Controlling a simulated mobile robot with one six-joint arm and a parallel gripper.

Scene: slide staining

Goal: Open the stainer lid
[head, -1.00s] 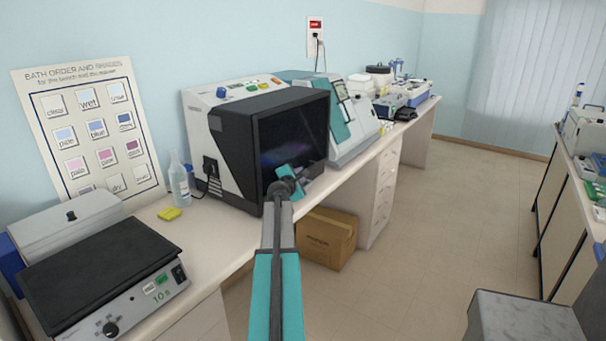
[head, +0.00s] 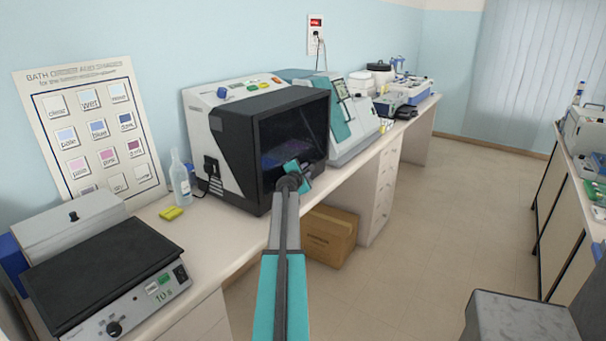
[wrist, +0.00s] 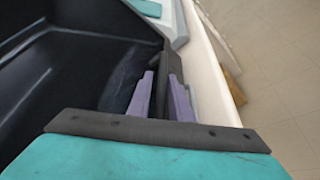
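The stainer (head: 208,138) is a white bench machine with colored buttons on top. Its dark hood-like lid (head: 262,107) looks down, with a see-through front and bluish shapes behind it. My gripper (head: 300,172) is in front of the lid's lower right part. In the wrist view, its two purple-grey fingers (wrist: 162,100) stand apart, on either side of a dark upright bar (wrist: 171,60) that seems to be part of the lid's edge. I cannot tell whether the fingers press on it. The fingertips are not clear in the head view.
A teal and white machine (head: 350,125) stands close to the right of the stainer. A wash bottle (head: 180,182) and a yellow pad (head: 171,213) are to its left. A hotplate (head: 100,265) is nearer. A cardboard box (head: 330,236) sits under the bench.

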